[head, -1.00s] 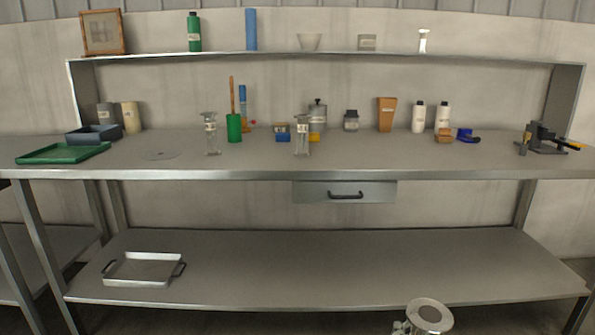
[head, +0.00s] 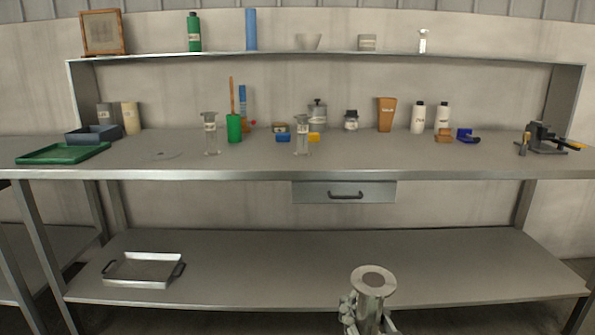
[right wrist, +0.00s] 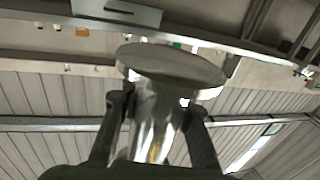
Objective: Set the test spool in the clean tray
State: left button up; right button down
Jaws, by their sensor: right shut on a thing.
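The test spool (head: 373,282), a shiny metal tube with a wide round flange on top, is upright in my right gripper (head: 366,306) at the bottom of the head view. In the right wrist view the two fingers (right wrist: 157,112) press on both sides of the spool's neck (right wrist: 158,125), below its flange. Two trays are in view: a green tray (head: 62,153) on the left of the bench top and a silver tray (head: 145,270) with black handles on the lower shelf. I cannot tell which is the clean tray. Both look empty. My left gripper is out of view.
The bench (head: 330,173) has a closed drawer (head: 345,192) under its front edge. Glass cylinders (head: 211,135), bottles and a clamp-like device (head: 545,139) stand on top. A blue-grey bin (head: 94,134) is behind the green tray. The lower shelf is clear right of the silver tray.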

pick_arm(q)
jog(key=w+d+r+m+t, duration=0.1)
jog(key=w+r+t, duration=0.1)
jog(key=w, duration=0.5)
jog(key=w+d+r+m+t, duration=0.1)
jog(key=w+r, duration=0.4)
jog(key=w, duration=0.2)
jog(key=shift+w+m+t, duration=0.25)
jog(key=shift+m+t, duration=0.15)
pick_arm(e)
jog(key=s+a+r+n+g+y, duration=0.2)
jog(key=a+n+y, duration=0.4)
jog(key=a, duration=1.2)
jog(key=r+g+y, duration=0.1)
jog(key=g+y, duration=0.1)
jog(key=shift+a+r+g+y, duration=0.2)
jog(key=shift+g+y, duration=0.2)
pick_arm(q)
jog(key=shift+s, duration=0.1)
pick_arm(e)
jog(key=shift+s, duration=0.1)
